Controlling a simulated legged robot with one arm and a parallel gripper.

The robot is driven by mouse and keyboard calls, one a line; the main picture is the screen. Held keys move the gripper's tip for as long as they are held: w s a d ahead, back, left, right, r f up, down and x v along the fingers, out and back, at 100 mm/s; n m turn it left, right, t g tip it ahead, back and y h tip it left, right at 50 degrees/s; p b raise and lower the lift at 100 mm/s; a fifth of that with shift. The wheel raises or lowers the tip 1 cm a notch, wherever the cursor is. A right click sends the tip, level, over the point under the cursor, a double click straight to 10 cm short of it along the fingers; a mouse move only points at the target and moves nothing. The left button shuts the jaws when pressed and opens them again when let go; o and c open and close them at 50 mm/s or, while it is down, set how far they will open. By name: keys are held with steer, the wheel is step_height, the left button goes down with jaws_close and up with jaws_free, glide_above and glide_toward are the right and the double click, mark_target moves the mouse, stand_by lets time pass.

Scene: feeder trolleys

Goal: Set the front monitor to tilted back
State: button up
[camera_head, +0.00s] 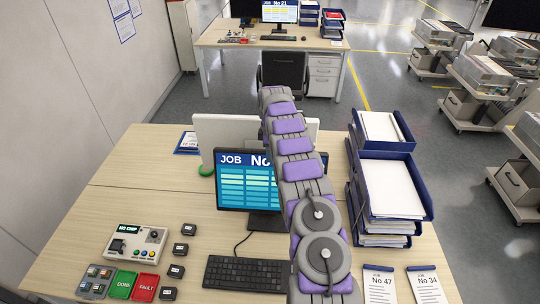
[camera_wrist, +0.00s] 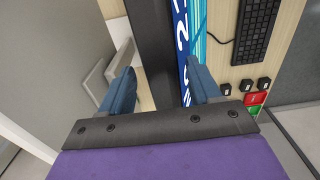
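The front monitor (camera_head: 243,183) stands on the near desk with its lit screen reading "JOB No" facing me. My arm covers its right part, and I cannot judge its exact tilt. In the wrist view its dark top edge (camera_wrist: 151,45) runs between the two blue fingers of my gripper (camera_wrist: 163,71), with the lit screen (camera_wrist: 181,30) on the right side. My gripper is open around this edge, one finger on each side. I cannot tell whether either finger touches it. In the head view my gripper is hidden behind my arm.
A white panel (camera_head: 222,130) stands close behind the front monitor. Stacked blue paper trays (camera_head: 394,190) are on the right. A keyboard (camera_head: 245,273), a control box (camera_head: 137,245) and several small black blocks lie in front. Another desk (camera_head: 215,36) and trolleys (camera_head: 480,85) stand farther back.

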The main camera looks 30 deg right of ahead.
step_height(320, 180, up, 15)
steer(key=p, duration=0.7)
steer(key=shift+r, duration=0.15)
stand_by(0.4)
steer(key=s+a+r+m+g+b, duration=0.1)
steer(key=s+a+r+m+b, duration=0.15)
steer(key=s+a+b, duration=0.65)
steer(key=s+a+r+m+b, duration=0.25)
steer(key=s+a, duration=0.45)
steer(key=a, duration=0.5)
steer(key=s+a+f+m+b, duration=0.2)
steer(key=s+f, duration=0.3)
steer(key=s, duration=0.6)
steer(key=s+a+f+m+b, duration=0.1)
steer(key=s+a+f+b, duration=0.4)
steer(key=s, duration=0.7)
steer(key=s+a+f+m+b, duration=0.2)
steer(key=s+a+f+b, duration=0.2)
steer(key=s, duration=0.7)
step_height(320, 180, down, 2)
steer(key=shift+s+f+m+g, duration=0.15)
steer(key=shift+m+g, duration=0.15)
steer(key=shift+g, duration=0.1)
